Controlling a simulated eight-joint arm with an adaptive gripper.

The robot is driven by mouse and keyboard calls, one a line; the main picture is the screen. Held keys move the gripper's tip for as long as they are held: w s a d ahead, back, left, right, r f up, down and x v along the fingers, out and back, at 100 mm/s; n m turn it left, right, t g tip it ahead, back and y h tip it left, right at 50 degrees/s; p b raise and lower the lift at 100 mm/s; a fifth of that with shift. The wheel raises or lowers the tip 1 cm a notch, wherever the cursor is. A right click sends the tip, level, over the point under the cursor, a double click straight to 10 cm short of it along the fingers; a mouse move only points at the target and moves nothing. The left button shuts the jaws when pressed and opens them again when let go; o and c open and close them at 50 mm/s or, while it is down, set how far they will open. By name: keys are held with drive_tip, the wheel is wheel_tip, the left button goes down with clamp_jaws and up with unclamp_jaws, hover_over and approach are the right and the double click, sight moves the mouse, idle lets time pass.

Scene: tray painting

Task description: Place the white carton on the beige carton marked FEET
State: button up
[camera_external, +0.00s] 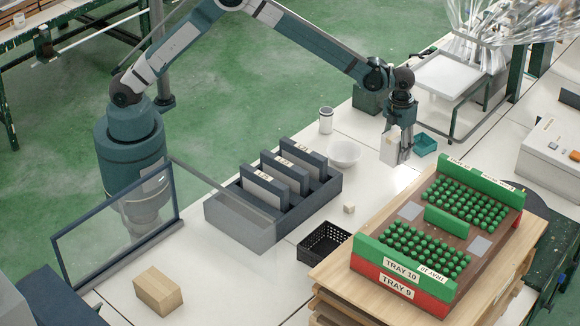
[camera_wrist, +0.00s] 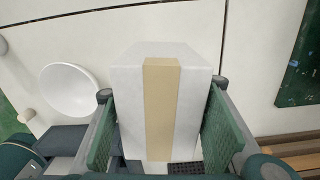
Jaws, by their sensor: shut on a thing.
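The white carton (camera_external: 388,147) is between the fingers of my gripper (camera_external: 397,152), at the far part of the white table. In the wrist view the carton (camera_wrist: 125,85) has a beige tape strip down its middle, and the green finger pads of my gripper (camera_wrist: 162,92) press on its two sides. I cannot tell whether its underside touches the table. The beige carton (camera_external: 158,291) sits on the table at the lower left, far from my gripper. No FEET lettering is readable on the faces I see.
A white bowl (camera_external: 344,153), white cup (camera_external: 326,120), teal bin (camera_external: 425,145), small cube (camera_external: 349,208) and black basket (camera_external: 318,258) are nearby. Green and red trays (camera_external: 400,288) stand right.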

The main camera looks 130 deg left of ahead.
drive_tip(key=shift+r, duration=0.1)
wheel_tip(320, 180, up, 19)
drive_tip(key=w+d+m+p, duration=0.1)
drive_tip(key=w+d+m, duration=0.2)
drive_tip(key=d, duration=2)
drive_tip(key=w+d+m+p, duration=0.2)
drive_tip(key=w+d, duration=0.2)
drive_tip(key=d, duration=2)
drive_tip(key=s+d+m+p, duration=0.15)
drive_tip(key=s+d, duration=0.35)
drive_tip(key=d, duration=0.8)
drive_tip(key=s+d+m, duration=0.2)
drive_tip(key=s+d, duration=0.4)
drive_tip(key=d, duration=0.6)
drive_tip(key=s+d+m+p, duration=0.15)
drive_tip(key=s+d, duration=0.35)
drive_tip(key=d, duration=0.8)
drive_tip(key=s+d+m, duration=0.2)
drive_tip(key=s+d, duration=0.9)
wheel_tip(320, 180, down, 11)
